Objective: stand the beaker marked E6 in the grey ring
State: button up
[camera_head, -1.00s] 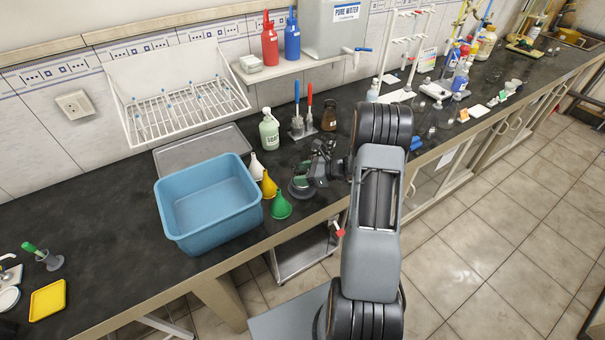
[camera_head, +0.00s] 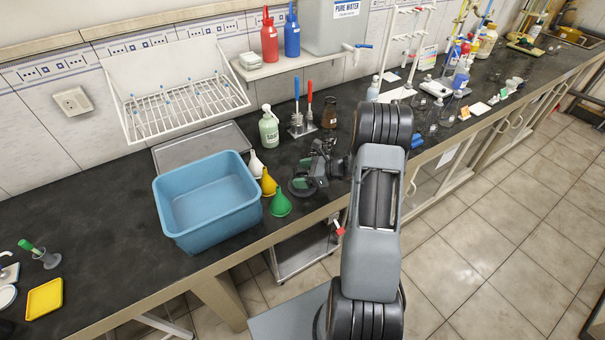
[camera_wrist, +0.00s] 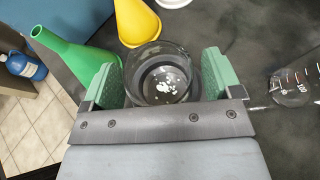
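A clear glass beaker (camera_wrist: 150,57) is between the two green finger pads of my gripper (camera_wrist: 162,78) in the wrist view. The pads are beside its wall on both sides; whether they press on the glass I cannot tell. Whitish patches show inside the beaker's outline; I cannot read a mark. The grey ring (camera_head: 301,188) lies on the dark bench, right of the green funnel. My gripper (camera_head: 312,171) is low over the ring in the head view. A dark round shape shows through the glass; I cannot tell whether the base rests in the ring.
Green (camera_head: 280,205), yellow (camera_head: 268,183) and white (camera_head: 256,164) funnels stand close on the left, beside a blue basin (camera_head: 168,222). A brown bottle (camera_head: 330,113) stands behind.

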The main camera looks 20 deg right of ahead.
jog(key=shift+r+p, duration=0.95)
jog(key=b+v, duration=0.3)
jog(key=v, duration=0.8)
jog(key=s+a+r+n+g+h, duration=0.2)
jog(key=s+a+r+n+g, duration=0.1)
jog(key=a+n, duration=0.3)
jog(key=s+a+r+n+g+h, duration=0.1)
jog(key=s+a+r+n+g, duration=0.3)
jog(key=a, duration=0.3)
jog(key=s+a+r+n+t+h, duration=0.1)
jog(key=s+a+r+n+h, duration=0.2)
jog(key=n, duration=0.5)
jog(key=s+a+r+n+t+h, duration=0.1)
jog(key=s+a+r+n+h, duration=0.1)
jog(key=n, duration=0.6)
jog(key=shift+s+a+r+t+h, duration=0.45)
jog(key=shift+s+h, duration=0.95)
jog(key=shift+s, duration=0.45)
jog(key=shift+d, duration=0.1)
